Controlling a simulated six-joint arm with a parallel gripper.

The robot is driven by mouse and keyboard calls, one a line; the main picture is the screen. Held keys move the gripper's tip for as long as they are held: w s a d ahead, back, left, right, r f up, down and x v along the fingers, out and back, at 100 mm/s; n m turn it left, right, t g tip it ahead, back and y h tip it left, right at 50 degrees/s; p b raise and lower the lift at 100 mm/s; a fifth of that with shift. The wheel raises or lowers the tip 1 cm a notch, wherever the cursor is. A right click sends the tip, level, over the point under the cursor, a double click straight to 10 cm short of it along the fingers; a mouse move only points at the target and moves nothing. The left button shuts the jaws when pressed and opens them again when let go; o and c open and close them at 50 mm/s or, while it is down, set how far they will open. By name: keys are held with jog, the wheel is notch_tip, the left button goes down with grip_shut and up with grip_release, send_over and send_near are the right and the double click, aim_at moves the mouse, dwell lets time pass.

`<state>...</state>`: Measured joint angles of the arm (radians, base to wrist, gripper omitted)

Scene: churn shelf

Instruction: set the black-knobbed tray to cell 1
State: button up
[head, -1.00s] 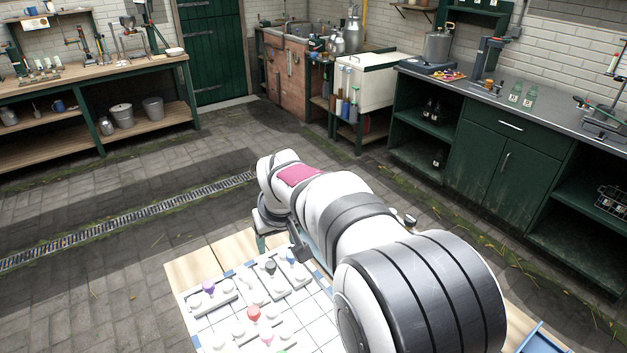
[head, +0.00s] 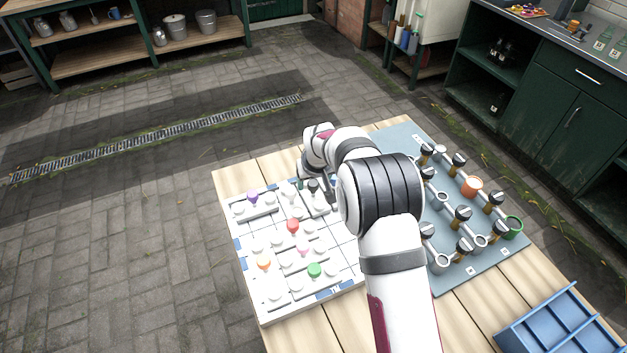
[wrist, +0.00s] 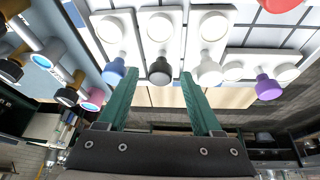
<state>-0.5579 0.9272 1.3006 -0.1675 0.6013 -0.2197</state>
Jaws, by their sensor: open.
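The black-knobbed tray (wrist: 160,27) is a white piece with a round raised boss and a black knob (wrist: 159,70) at its near end. In the wrist view it stands upper middle, between a blue-knobbed tray (wrist: 108,30) and a white-knobbed tray (wrist: 213,28). My gripper (wrist: 159,76) has two green fingers, spread apart on either side of the black knob. I cannot tell whether they touch it. In the head view the black knob (head: 313,186) shows at the far side of the white gridded board (head: 343,250), just left of my arm, which hides my fingers.
Purple (head: 252,197), red (head: 293,226), orange (head: 264,264) and green (head: 314,270) knobs stand on other trays on the board. A grey panel (head: 400,140) with black-knobbed posts and rings lies to the right. A blue divided bin (head: 550,330) is at the near right.

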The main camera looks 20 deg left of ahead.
grip_shut()
dwell(1.4)
